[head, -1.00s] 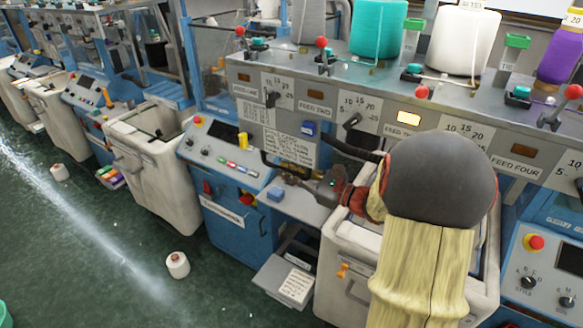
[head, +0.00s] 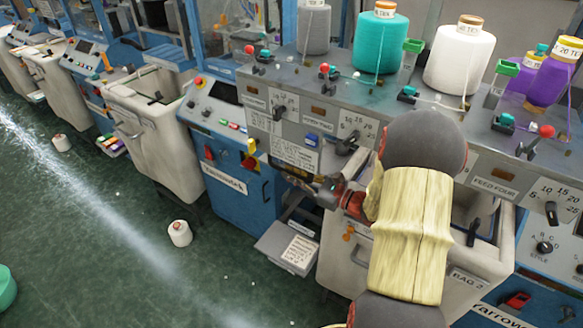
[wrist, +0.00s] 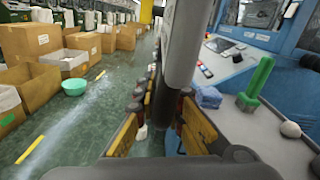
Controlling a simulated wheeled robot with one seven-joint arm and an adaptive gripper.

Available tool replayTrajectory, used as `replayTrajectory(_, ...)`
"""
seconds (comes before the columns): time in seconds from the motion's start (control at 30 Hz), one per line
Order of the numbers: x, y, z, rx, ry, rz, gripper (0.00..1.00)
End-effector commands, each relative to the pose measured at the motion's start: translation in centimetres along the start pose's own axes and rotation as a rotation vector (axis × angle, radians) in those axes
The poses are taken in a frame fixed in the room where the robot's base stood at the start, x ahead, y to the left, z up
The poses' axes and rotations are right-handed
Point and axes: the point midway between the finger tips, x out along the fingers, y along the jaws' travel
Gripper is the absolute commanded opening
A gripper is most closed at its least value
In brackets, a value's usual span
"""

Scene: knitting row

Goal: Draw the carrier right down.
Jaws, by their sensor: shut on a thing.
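The carrier (head: 405,140) is the long grey panel with feed labels, dials and a lettered card, carrying large yarn cones on top. It now sits low, in front of the blue machines. Its dark handle (head: 296,181) is at the lower edge, below the card. My gripper (head: 327,189) is at the handle's right part, partly hidden by my arm. I cannot tell whether any gap remains under the carrier.
A grey step with a card (head: 290,245) juts out below. White bins (head: 150,125) stand left. A cone (head: 179,233) lies on open floor.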

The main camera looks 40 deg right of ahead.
Motion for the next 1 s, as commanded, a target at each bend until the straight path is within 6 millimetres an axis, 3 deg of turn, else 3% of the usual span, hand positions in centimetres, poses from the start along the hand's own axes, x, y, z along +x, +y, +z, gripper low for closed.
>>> replayTrajectory(0.03,-0.1,0.5,-1.5,0.009,0.008,0.001,0.00)
replayTrajectory(0.3,-0.1,0.9,-3.7,0.007,0.008,0.001,0.00)
replayTrajectory(0.87,-0.1,0.9,-4.2,0.006,0.006,0.000,0.00)
replayTrajectory(0.9,-0.1,0.9,-4.2,0.006,0.006,0.000,0.12)
replayTrajectory(1.0,-0.1,0.9,-4.2,0.005,0.006,-0.001,0.17)
